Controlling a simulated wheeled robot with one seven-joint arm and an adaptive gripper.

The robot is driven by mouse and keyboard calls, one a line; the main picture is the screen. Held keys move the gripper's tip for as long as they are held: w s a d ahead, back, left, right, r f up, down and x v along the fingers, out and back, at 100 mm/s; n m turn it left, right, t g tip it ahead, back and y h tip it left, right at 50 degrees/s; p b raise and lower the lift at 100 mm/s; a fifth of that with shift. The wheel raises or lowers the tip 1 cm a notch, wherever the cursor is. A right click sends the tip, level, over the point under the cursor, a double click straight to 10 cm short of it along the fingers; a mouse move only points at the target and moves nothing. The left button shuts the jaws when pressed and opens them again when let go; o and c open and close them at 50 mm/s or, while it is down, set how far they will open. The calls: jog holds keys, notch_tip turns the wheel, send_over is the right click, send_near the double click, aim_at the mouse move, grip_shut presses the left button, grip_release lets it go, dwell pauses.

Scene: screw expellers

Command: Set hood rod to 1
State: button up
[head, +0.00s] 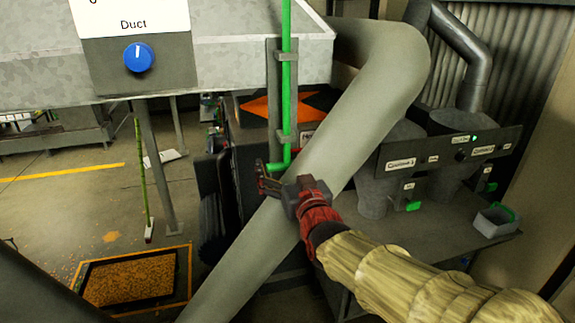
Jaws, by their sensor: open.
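The hood rod appears as a bright green vertical rod (286,75) held by grey brackets under and beside the grey hood (220,55). Its lower end bends left into a short green handle near my gripper. My gripper (266,180) is open, with its dark fingers pointing left, just below or around the bent end. I cannot tell whether the fingers touch the handle. No position marks for the rod are readable.
A thick grey pipe (350,130) runs diagonally close behind my gripper. A blue "Duct" knob (138,57) is on the hood panel. Cyclone units (395,160) with labels stand at right, near a small grey bin (495,221). A framed tray (130,262) lies on the floor at lower left.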

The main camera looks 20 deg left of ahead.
aim_at(283, 172)
jog(key=shift+c, duration=1.2)
jog(key=c, duration=1.4)
jog(key=shift+c, duration=0.2)
notch_tip(283, 172, down, 4)
jog(key=b, duration=0.4)
jog(key=shift+f, duration=0.1)
jog(key=o, duration=1.7)
